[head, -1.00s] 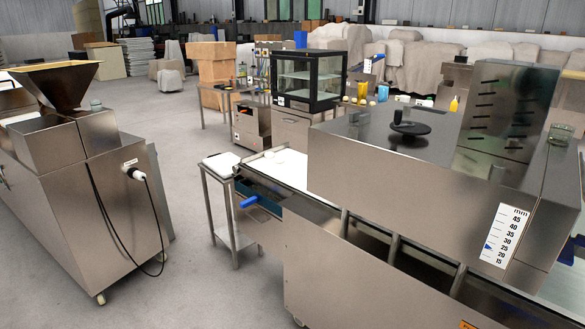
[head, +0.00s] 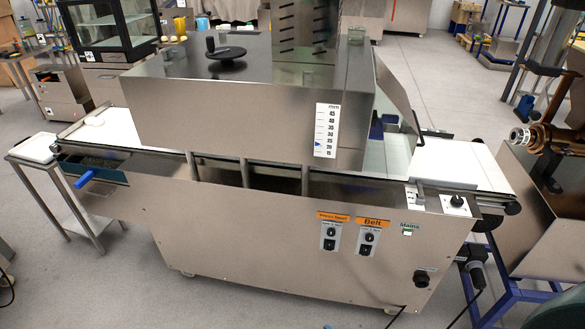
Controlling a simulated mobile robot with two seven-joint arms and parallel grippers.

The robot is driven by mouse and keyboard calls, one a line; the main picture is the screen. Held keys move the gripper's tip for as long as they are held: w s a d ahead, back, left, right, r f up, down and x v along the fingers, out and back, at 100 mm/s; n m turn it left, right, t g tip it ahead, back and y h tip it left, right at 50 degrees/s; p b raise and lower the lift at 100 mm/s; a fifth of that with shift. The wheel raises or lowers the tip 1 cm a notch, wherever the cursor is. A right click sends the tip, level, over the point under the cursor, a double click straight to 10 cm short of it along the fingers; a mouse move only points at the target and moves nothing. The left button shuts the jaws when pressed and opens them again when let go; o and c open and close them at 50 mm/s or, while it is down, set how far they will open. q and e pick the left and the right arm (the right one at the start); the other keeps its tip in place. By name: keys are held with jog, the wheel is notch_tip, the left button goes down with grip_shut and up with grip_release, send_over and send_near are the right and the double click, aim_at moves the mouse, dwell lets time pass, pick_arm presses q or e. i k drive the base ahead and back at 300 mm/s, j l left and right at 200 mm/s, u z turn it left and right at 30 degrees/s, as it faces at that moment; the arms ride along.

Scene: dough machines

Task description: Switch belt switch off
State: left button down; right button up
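The belt switch (head: 367,242) is a small pale plate with two dark round buttons, below an orange "Belt" label (head: 373,222). It sits on the front panel of the steel dough machine (head: 280,240), right of the middle in the head view. The buttons are too small to tell whether the belt is on or off. A similar switch plate (head: 329,237) under another orange label is to its left. Neither of my grippers shows in the head view.
A "Mains" switch (head: 408,232) is right of the belt switch. A black knob (head: 457,201) is at the belt's right end, and a black socket or knob (head: 421,278) is lower. A white tray (head: 38,147) on a side stand is at left. Floor in front looks clear.

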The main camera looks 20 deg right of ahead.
aim_at(364, 250)
jog(key=z, duration=1.2)
